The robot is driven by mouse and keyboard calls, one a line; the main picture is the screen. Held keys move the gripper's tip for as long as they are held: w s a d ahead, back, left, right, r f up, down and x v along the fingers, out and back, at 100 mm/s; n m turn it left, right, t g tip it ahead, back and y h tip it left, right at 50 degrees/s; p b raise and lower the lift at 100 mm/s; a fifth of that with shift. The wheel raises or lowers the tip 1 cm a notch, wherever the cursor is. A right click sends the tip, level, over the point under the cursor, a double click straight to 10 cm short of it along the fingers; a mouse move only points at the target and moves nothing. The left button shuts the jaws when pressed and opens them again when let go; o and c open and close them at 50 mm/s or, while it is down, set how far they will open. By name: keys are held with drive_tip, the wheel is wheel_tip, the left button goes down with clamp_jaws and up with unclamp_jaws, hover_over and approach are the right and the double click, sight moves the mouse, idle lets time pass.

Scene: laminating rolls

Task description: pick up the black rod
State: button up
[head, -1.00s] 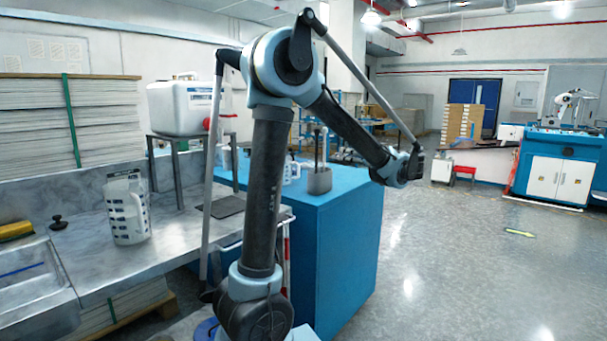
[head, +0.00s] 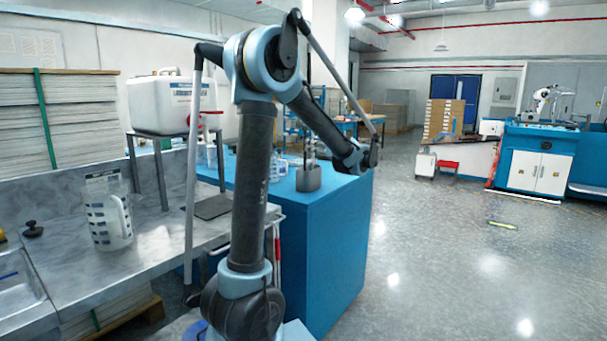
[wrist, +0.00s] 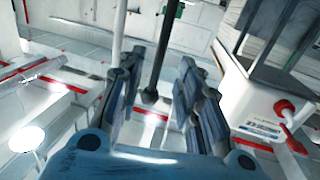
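Thin dark rods (head: 305,158) stand upright in a grey holder (head: 308,180) on top of the blue cabinet (head: 325,215). They are small here, and I cannot tell which one is the black rod. My arm's end is to the right of the holder in the head view, above the cabinet's right side; its fingers do not show clearly there. In the wrist view my gripper (wrist: 160,68) has its two fingers spread apart. A dark bar with a black end shows between or beyond them; I cannot tell what it is, and nothing is visibly clamped.
A white jug (head: 172,105) with a red tap stands on a rack left of my arm. A measuring jug (head: 108,212) and a black knob (head: 33,230) are on the grey worktop (head: 155,240). The floor right of the cabinet is open up to a blue machine (head: 540,160).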

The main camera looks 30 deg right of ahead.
sight(305, 158)
drive_tip(key=w+a, duration=0.1)
drive_tip(key=w, duration=0.5)
drive_tip(key=shift+w+f, duration=0.15)
drive_tip(key=shift+f, duration=0.05)
clamp_jaws()
